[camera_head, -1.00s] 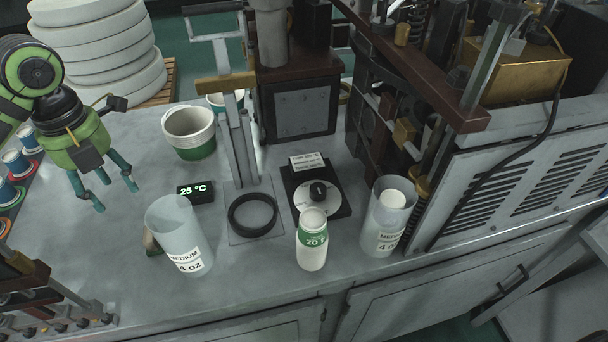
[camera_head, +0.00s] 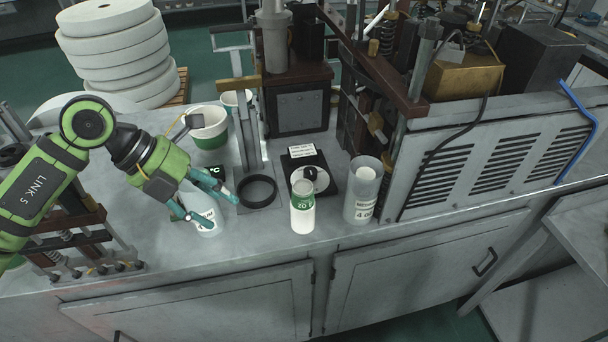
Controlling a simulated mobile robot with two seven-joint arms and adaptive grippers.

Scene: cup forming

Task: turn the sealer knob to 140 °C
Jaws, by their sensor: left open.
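The sealer knob (camera_head: 310,173) is a black knob on a pale round dial (camera_head: 321,181), set on a black square plate with a white label (camera_head: 302,151) behind it. The dial's setting is too small to read. The temperature display (camera_head: 214,171) is mostly hidden behind my left gripper; only part of its green text shows. My left gripper (camera_head: 224,209) is open, with its teal fingers in front of and around the left clear cylinder (camera_head: 202,207), left of the knob and apart from it. I cannot tell if the fingers touch the cylinder. My right gripper is not in view.
A black ring (camera_head: 257,191) lies left of the dial. White-and-green cups (camera_head: 208,128) stand behind. Machine frames rise behind and right.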

